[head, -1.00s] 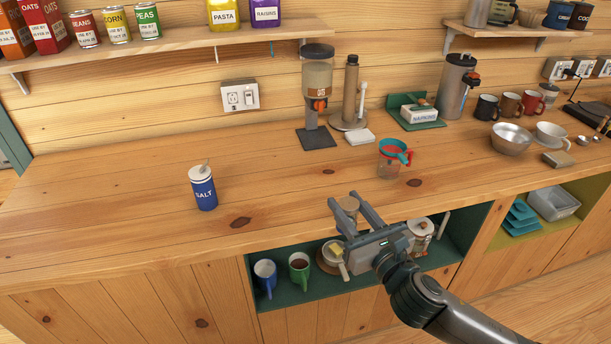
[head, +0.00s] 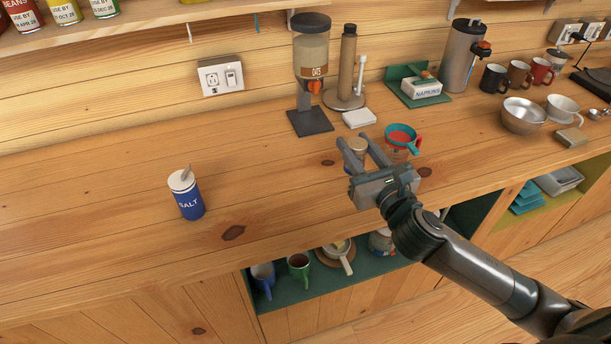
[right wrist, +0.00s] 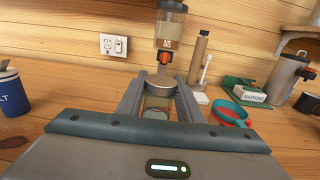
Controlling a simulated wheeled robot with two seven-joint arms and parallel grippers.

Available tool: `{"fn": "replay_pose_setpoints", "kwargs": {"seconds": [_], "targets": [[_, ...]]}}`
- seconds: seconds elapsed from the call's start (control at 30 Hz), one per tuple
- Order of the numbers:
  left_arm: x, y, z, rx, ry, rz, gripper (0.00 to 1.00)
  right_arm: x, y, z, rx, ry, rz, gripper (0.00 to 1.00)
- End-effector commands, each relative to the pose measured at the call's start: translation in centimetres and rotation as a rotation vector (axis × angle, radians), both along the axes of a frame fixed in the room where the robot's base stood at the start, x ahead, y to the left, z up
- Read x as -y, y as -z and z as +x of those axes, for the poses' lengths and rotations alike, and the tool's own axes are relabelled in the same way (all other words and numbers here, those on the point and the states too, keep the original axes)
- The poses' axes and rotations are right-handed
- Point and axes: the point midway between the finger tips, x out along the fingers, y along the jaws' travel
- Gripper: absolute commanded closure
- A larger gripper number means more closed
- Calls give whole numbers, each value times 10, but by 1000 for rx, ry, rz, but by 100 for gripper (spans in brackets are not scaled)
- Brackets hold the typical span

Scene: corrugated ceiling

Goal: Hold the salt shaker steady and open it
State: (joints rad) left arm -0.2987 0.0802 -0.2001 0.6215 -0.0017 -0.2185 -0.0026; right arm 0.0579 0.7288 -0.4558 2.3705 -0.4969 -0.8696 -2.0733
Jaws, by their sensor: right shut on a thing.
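My right gripper (head: 354,141) is shut on a small clear shaker with a round metal lid (head: 357,145). In the right wrist view the shaker's lid (right wrist: 160,82) shows between the two fingers, with its clear body below; it looks upright. I take it to be the salt shaker, but see no label on it. The fingers are over the counter, left of the red and teal cup; I cannot tell whether the shaker's base touches the wood. My left gripper is out of view.
The wooden counter (head: 110,235) is clear around the blue canister. The red and teal cup (head: 402,140) is close at the gripper's right. An oats dispenser (head: 311,70) and napkin holder (head: 422,90) stand behind. Mugs sit in the open shelf (head: 320,287) below.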

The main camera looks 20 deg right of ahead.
Motion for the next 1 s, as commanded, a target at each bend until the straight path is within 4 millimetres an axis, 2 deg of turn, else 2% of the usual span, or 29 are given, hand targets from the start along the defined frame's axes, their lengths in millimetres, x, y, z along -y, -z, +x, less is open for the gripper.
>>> {"fn": "replay_pose_setpoints", "kwargs": {"seconds": [0.37,0.57,1.0], "targets": [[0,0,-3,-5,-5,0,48,0,0,0,1,1,0,100],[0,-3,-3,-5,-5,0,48,-7,5,8,0,2,2,100],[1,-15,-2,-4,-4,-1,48,-59,50,63,-1,3,4,100]]}}
